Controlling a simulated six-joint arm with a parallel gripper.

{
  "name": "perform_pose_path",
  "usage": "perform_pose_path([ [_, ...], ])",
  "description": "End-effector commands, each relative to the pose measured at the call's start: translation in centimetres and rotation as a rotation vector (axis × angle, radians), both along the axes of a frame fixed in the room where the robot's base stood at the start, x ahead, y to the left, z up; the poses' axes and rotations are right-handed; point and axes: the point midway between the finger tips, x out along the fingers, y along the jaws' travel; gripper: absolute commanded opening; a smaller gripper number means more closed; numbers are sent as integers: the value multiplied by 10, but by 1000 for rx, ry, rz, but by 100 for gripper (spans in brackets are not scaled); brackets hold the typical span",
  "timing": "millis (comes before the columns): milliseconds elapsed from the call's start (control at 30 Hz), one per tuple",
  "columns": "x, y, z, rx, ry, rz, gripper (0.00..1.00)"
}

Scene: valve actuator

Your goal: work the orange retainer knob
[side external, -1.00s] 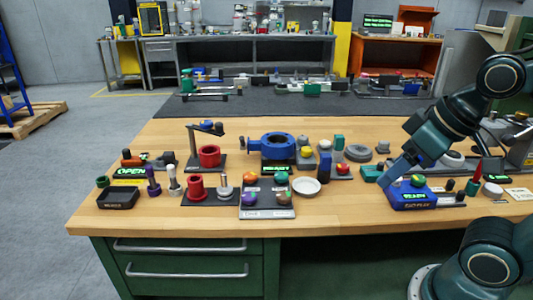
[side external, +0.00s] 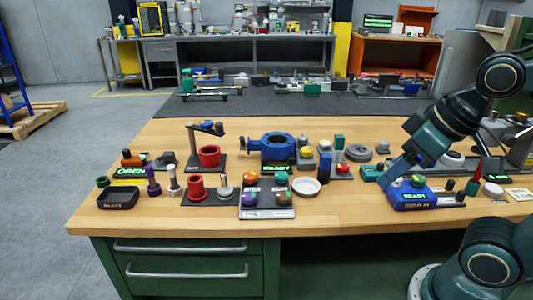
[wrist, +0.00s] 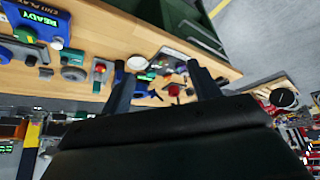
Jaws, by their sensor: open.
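A small orange-brown knob (side external: 241,145) shows at the left end of the blue ring-shaped valve body (side external: 278,146). An orange-red knob (side external: 126,154) stands on a dark block at the far left, behind the green OPEN sign (side external: 131,171). I cannot tell for sure which is the retainer knob. My gripper (side external: 385,182) is over the right part of the bench, well right of both knobs, beside the blue READY box (side external: 411,200) and a teal block (side external: 370,174). In the wrist view my gripper (wrist: 162,88) has its fingers wide apart, with nothing held between them.
A tray (side external: 267,213) with several coloured balls and a white dish (side external: 306,187) lie near the front middle. Red cups (side external: 195,188) and dark posts crowd the left. The front strip of wood is clear.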

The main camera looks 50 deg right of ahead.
Motion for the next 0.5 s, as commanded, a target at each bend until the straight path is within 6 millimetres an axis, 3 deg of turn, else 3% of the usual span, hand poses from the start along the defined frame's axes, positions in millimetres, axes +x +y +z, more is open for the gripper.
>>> perform_pose_path([
  [500,4,0,3,-1,4,3,62],
])
